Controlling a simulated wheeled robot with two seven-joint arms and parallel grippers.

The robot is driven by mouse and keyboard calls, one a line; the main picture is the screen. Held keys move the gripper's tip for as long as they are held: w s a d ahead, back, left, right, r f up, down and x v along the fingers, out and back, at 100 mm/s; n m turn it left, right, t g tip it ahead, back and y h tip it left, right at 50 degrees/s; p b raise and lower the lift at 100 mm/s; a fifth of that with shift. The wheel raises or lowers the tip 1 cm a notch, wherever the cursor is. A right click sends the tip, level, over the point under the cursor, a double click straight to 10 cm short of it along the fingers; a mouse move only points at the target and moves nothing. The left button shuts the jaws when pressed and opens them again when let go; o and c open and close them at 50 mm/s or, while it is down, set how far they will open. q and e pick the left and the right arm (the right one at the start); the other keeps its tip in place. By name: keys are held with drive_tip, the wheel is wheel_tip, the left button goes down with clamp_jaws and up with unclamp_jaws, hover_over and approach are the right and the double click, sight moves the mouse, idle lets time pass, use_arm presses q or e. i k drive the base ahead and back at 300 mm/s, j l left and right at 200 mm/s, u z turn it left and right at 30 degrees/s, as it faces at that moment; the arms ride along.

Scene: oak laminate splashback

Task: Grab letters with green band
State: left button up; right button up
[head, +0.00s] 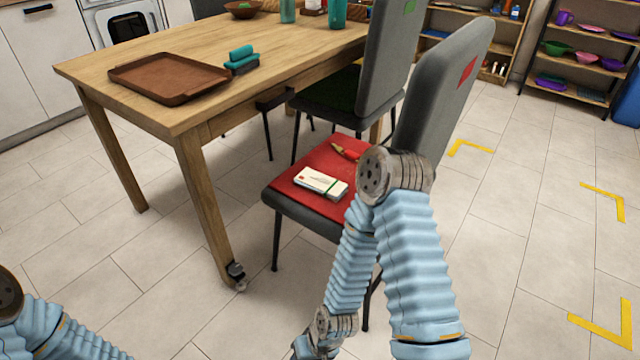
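The letters (313,181) are a small white stack with a thin green band around it. They lie flat on the red seat pad (305,160) of the near grey chair, towards its front. My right arm rises in front of the chair and bends back down to the bottom edge, covering the right part of the seat. Its gripper is below the frame. My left arm shows only at the bottom left corner, and its gripper is out of view. Nothing is seen touching the letters.
A red and yellow-green object (345,152) lies behind the letters on the seat. The chair's backrest (450,85) stands to the right. A wooden table (190,115) with a brown tray (150,78) is at the left. The tiled floor in front is clear.

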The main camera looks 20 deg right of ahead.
sight(334, 189)
drive_tip(key=z, duration=0.4)
drive_tip(key=i+j+z, duration=0.15)
drive_tip(key=j+z, duration=0.2)
drive_tip(key=i+j+z, duration=0.15)
drive_tip(key=z, duration=0.15)
drive_tip(key=i+j+z, duration=0.1)
drive_tip(key=j+z, duration=0.25)
drive_tip(key=j, duration=0.1)
